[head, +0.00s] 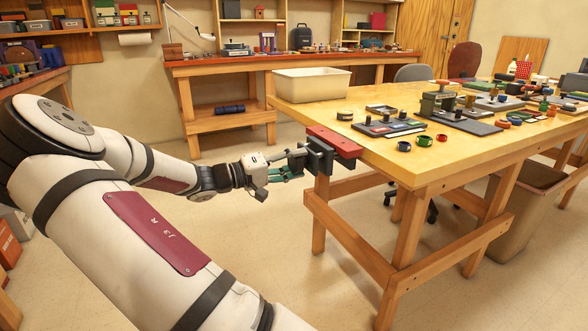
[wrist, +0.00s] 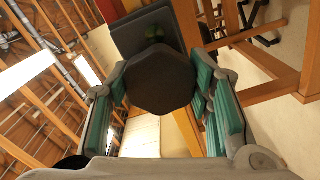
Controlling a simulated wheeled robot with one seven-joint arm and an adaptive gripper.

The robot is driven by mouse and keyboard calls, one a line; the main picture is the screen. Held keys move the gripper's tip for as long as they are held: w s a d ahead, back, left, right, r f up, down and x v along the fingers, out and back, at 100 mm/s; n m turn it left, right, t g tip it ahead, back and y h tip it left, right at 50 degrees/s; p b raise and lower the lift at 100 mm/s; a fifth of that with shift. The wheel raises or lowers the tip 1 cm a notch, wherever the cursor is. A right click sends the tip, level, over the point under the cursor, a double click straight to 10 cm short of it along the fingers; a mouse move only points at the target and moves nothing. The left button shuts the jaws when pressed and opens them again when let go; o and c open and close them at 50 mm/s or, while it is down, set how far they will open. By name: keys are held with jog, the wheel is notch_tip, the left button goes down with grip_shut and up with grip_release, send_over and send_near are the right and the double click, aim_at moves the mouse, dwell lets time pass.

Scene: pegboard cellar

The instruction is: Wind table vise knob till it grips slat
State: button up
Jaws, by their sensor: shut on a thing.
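The table vise (head: 319,157) is a dark block on the left end of the yellow-topped workbench. A red bar (head: 336,142), which looks like the slat, lies along the bench edge at the top of the vise; I cannot tell whether the jaws touch it. My gripper (head: 297,166) reaches the vise from the left. In the wrist view, the dark faceted knob (wrist: 160,80) sits between the teal finger pads of my gripper (wrist: 163,100), and they are shut on it. The vise body (wrist: 140,32) shows behind the knob. The screw is hidden.
A cream bin (head: 312,86) stands on the bench behind the vise. Small clamps, rings and trays (head: 390,127) crowd the bench top to the right. Below are the wooden legs and rail (head: 350,232). The floor left of the bench is clear.

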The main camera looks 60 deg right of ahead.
jog(key=m+b, duration=0.2)
jog(key=m, duration=0.1)
jog(key=shift+f, duration=0.15)
jog(key=shift+m, duration=0.5)
jog(key=o, duration=1.1)
jog(key=shift+o, duration=0.2)
jog(key=shift+a, duration=0.1)
jog(key=v, duration=1.2)
